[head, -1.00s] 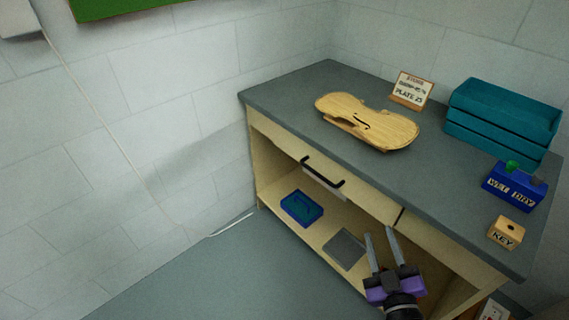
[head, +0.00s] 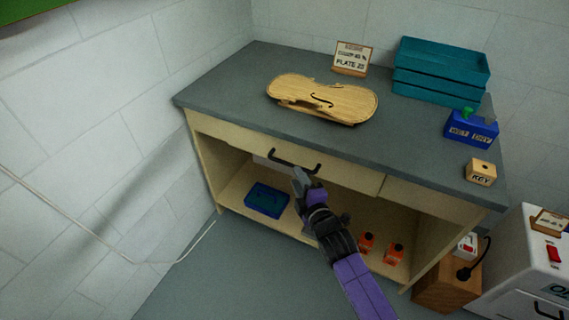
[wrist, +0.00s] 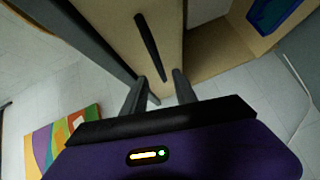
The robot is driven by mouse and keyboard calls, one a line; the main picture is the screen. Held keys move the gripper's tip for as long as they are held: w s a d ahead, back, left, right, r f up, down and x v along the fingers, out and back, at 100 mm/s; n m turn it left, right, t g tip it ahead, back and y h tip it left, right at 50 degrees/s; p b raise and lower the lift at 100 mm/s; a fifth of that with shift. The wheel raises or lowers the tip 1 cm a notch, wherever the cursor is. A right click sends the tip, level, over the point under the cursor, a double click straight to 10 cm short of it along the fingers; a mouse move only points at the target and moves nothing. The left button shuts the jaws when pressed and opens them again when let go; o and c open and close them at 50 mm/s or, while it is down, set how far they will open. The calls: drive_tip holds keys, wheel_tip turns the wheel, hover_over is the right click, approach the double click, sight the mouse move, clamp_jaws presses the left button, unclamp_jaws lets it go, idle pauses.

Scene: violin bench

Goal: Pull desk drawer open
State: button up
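The desk drawer (head: 250,142) is a pale wooden front under the grey desk top, and it looks shut. Its black bar handle (head: 294,161) runs along the front; the handle also shows in the wrist view (wrist: 150,48). My gripper (head: 300,178) is just below and in front of the handle in the head view. In the wrist view my gripper's two fingers (wrist: 161,80) are apart with nothing between them. The handle lies beyond the fingertips, and I see no contact with it.
On the desk (head: 225,90) are a violin plate (head: 325,100), a sign (head: 351,58), teal trays (head: 440,70), a blue WET/DRY box (head: 470,130) and a KEY block (head: 481,172). The lower shelf holds a blue tray (head: 266,200) and orange bottles (head: 394,253). A white cabinet (head: 525,265) stands right.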

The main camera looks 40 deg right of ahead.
sight(289, 163)
drive_tip(key=shift+b+x, duration=0.5)
drive_tip(key=shift+x, duration=3.4)
drive_tip(key=shift+s, duration=0.1)
clamp_jaws()
